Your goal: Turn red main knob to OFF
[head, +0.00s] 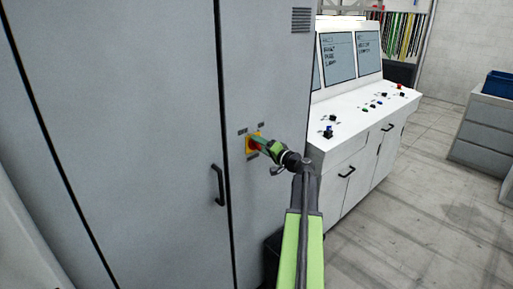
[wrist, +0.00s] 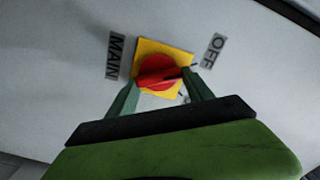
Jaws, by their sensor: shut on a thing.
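The red main knob (wrist: 158,70) sits on a yellow square plate (wrist: 150,46) on the grey cabinet front. In the wrist view its raised grip runs from lower left to upper right, with a dark mark at its right end. A MAIN label (wrist: 115,55) is left of the plate, and an OFF label (wrist: 213,50) is at its upper right. My gripper (wrist: 160,92) is shut on the knob, with one green finger at each side. In the head view my gripper (head: 262,147) covers part of the knob and plate.
The cabinet door has a black handle (head: 218,185) left of and below the knob. A white control console (head: 350,125) with screens and buttons stands to the right. Grey drawers (head: 485,125) with a blue bin (head: 500,84) are farther right. The floor between them is clear.

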